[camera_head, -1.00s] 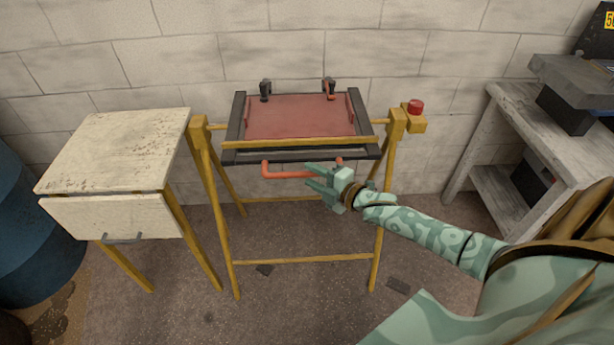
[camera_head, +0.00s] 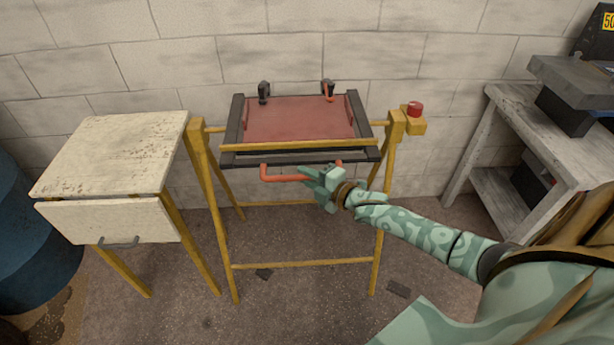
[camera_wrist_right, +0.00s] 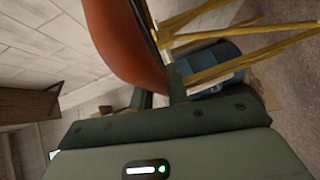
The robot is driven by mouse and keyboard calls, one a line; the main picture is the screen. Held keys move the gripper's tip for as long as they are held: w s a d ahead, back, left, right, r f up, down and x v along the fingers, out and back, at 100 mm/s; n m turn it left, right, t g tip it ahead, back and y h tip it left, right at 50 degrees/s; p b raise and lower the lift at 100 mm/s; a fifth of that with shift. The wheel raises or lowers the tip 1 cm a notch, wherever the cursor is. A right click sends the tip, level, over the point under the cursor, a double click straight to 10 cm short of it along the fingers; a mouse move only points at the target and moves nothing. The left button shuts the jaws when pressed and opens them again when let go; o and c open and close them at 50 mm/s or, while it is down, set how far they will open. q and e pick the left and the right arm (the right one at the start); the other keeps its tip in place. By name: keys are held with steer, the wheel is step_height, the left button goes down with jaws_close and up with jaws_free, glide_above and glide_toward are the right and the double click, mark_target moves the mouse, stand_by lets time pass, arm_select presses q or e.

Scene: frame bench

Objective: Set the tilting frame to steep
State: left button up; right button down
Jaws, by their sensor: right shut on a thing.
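The tilting frame (camera_head: 232,125) is a dark frame around a red panel (camera_head: 297,118), hung between yellow trestle legs. It leans slightly, with its front edge toward me. An orange handle (camera_head: 282,179) runs along below its front edge. My right gripper (camera_head: 312,177) is at the right part of this handle, shut on it. In the right wrist view the orange handle (camera_wrist_right: 125,45) fills the space at the fingers, close to the camera. The fingers hide part of the handle in the head view. My left gripper is in neither view.
A whitish side table (camera_head: 115,150) with a drawer stands left of the frame, beside a blue barrel (camera_head: 30,245). A red button (camera_head: 414,109) sits on the right yellow post. A grey bench (camera_head: 500,130) with machines stands at right.

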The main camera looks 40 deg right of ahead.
arm_select(q)
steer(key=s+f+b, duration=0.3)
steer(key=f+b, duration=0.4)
steer(key=b, duration=0.1)
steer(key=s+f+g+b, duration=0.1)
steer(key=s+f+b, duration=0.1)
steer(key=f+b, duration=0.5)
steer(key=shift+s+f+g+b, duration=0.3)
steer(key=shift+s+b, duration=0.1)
arm_select(e)
step_height(320, 180, down, 12)
steer(key=w+d+n+t, duration=0.1)
steer(key=n+t, duration=0.2)
steer(key=shift+w+f+y, duration=0.2)
steer(key=shift+w+y, duration=0.2)
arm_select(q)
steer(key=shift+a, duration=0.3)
arm_select(e)
steer(key=shift+d, duration=0.15)
steer(key=c, duration=1.5)
jaws_free()
steer(key=shift+c, duration=0.2)
steer(key=shift+o, duration=0.9)
steer(key=shift+w+f, duration=0.1)
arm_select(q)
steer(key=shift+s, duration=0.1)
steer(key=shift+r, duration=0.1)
